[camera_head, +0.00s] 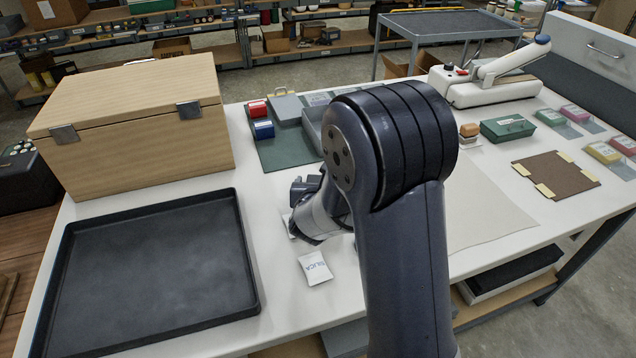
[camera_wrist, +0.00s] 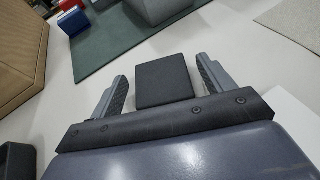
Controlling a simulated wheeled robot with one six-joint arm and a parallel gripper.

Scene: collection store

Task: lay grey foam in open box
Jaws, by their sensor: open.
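A dark grey square block that looks like the grey foam (camera_wrist: 164,82) lies on the white table between my gripper's fingers in the wrist view. My gripper (camera_wrist: 161,70) is open, with one finger on each side of the block; a gap shows at the left finger, and contact at the right one is unclear. In the head view my arm hides the block and most of the gripper. A grey box (camera_head: 311,124) stands on the green mat, partly behind my arm; it also shows at the wrist view's top edge (camera_wrist: 158,9). Whether it is open is unclear.
A closed wooden chest (camera_head: 140,120) and a black tray (camera_head: 150,265) fill the left. A silica packet (camera_head: 314,268) lies in front of my gripper. A white sealing machine (camera_head: 490,85) stands back right.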

